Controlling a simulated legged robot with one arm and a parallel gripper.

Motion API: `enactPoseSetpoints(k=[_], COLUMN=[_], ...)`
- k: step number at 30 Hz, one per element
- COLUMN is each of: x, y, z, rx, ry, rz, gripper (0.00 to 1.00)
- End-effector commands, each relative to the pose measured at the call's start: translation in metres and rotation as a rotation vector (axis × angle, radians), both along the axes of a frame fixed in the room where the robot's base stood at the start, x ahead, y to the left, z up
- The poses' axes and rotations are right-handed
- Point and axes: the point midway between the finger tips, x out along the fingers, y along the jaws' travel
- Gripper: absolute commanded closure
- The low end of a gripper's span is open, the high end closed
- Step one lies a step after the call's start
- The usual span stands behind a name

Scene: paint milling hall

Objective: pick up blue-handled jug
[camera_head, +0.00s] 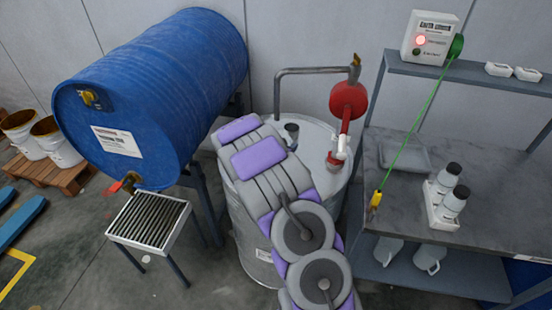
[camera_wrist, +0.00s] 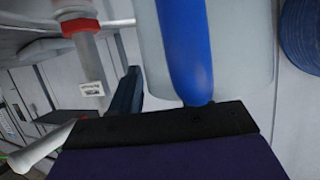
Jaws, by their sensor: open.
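In the wrist view the jug's blue handle (camera_wrist: 184,50) runs down from the top edge to the dark edge of my gripper (camera_wrist: 163,124). Behind the handle is the jug's pale grey body (camera_wrist: 240,45), cut off by the top edge. My gripper is open, with the handle very close to it. I cannot tell whether they touch or whether the handle is between the jaws. In the head view my arm reaches over the steel drum; its gripper end and the blue-handled jug cannot be made out there.
The steel drum (camera_head: 330,148) carries a red pump (camera_head: 348,100) and bent pipe. A blue drum (camera_head: 160,95) lies on a stand at left, above a grated tray (camera_head: 150,221). At right, a grey bench (camera_head: 490,200) holds white bottles (camera_head: 447,190); white jugs (camera_head: 428,259) stand below.

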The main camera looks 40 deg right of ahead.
Motion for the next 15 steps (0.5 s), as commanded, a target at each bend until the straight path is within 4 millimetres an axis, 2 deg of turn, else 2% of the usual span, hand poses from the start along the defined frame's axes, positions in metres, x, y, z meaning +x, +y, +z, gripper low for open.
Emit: enactPoseSetpoints(k=[1,15], x=[-0.0003,-0.0004], y=[-0.0012,-0.0019], z=[-0.0004,-0.0019], rx=[0.001,0.003], ry=[0.001,0.002], rz=[-0.001,-0.002], gripper=[0.57,1.00])
